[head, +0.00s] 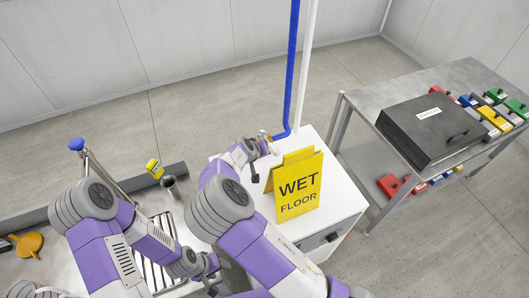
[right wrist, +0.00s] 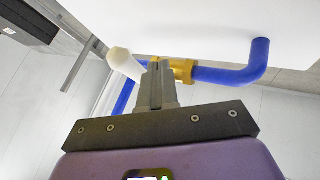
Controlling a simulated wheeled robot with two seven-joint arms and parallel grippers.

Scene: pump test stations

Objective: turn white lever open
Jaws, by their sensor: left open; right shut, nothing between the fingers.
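The white lever (right wrist: 124,63) shows in the right wrist view as a thick white handle beside a brass valve (right wrist: 183,70) on a blue pipe (right wrist: 225,76). In the head view the lever (head: 275,148) is a small pale piece above the white cabinet, behind the yellow sign. My right gripper (right wrist: 158,66) is shut and empty, its fingertips close to the valve, with the lever just left of them; I cannot tell whether they touch. My left gripper (head: 213,277) is open and low at the bottom of the head view, away from the lever.
A yellow wet floor sign (head: 299,187) stands on the white cabinet (head: 344,200), close to my right arm. At right, a grey table (head: 455,75) holds a black case (head: 428,130).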

